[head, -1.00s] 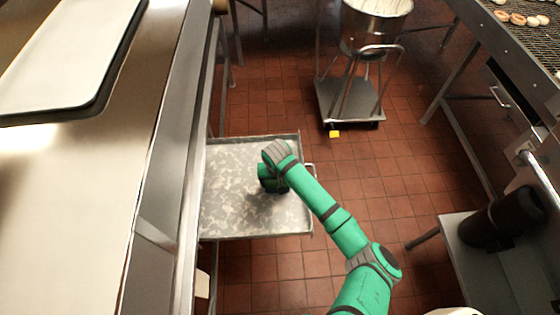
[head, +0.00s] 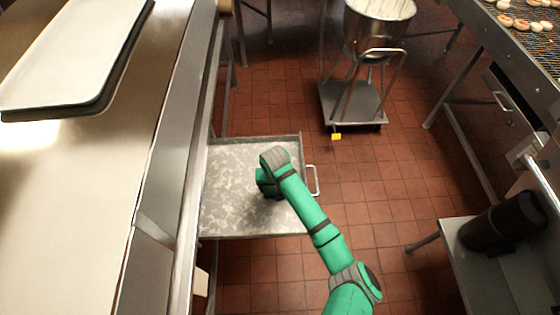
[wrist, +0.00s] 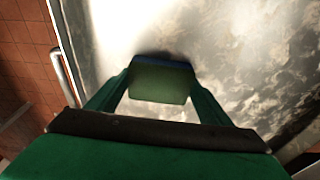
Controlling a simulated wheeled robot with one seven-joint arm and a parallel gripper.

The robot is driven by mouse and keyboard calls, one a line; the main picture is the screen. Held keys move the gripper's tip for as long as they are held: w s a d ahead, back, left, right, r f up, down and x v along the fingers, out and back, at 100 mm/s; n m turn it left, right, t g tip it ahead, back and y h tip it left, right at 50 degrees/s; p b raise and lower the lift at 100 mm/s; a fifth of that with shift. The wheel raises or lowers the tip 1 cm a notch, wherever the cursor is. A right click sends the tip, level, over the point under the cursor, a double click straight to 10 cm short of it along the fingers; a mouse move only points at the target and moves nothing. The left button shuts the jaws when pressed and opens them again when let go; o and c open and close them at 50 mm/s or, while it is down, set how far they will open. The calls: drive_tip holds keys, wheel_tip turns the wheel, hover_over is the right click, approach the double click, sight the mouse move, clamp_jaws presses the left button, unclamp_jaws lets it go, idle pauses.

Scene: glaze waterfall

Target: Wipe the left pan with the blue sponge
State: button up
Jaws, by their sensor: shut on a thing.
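A shallow pan (head: 225,215) with a mottled, smeared grey surface sticks out from under the left counter, with a handle on its right side. It fills much of the wrist view (wrist: 255,55). My green gripper (head: 268,190) is low over the middle of this pan, its fingers mostly hidden by my wrist in the head view. In the wrist view its two fingers are closed on the sponge (wrist: 160,84), which shows a dull green face and a blue far edge. The sponge is at or just above the pan surface; contact is not clear. The head view hides the sponge.
The long steel counter (head: 110,170) runs along the left, with stacked flat trays (head: 75,50) on it. A wheeled stand (head: 355,105) carries a large bowl (head: 378,25) beyond. A low table (head: 510,265) holds a dark cylinder (head: 502,222). Tiled floor is open between.

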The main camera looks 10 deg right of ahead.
drive_tip(key=shift+s+d, duration=0.1)
drive_tip(key=shift+d, duration=0.25)
wheel_tip(320, 180, up, 3)
drive_tip(key=shift+a, duration=0.15)
drive_tip(key=shift+r, duration=2.55)
